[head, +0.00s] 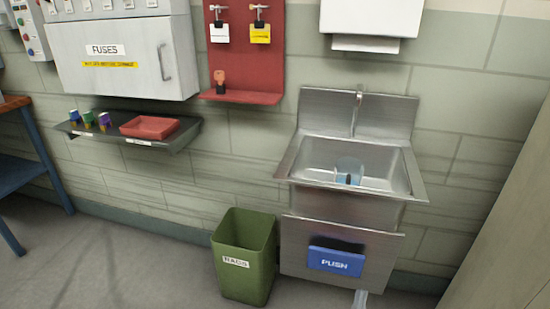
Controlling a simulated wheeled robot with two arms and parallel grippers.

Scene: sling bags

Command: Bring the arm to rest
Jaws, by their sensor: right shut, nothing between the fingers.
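Only a small pale tip of my right gripper (360,299) shows, at the bottom edge of the head view, in front of the lower part of the steel sink unit. The jaws are shut with nothing seen held in them. The rest of my right arm is out of the frame. My left gripper is not in view.
A steel sink (420,180) holds a clear bluish vessel (348,166). A blue PUSH plate (336,261) is on its front. A green RAGS bin (243,268) stands left of it. A wall shelf (183,138) bears a red tray (149,127). Floor at left is clear.

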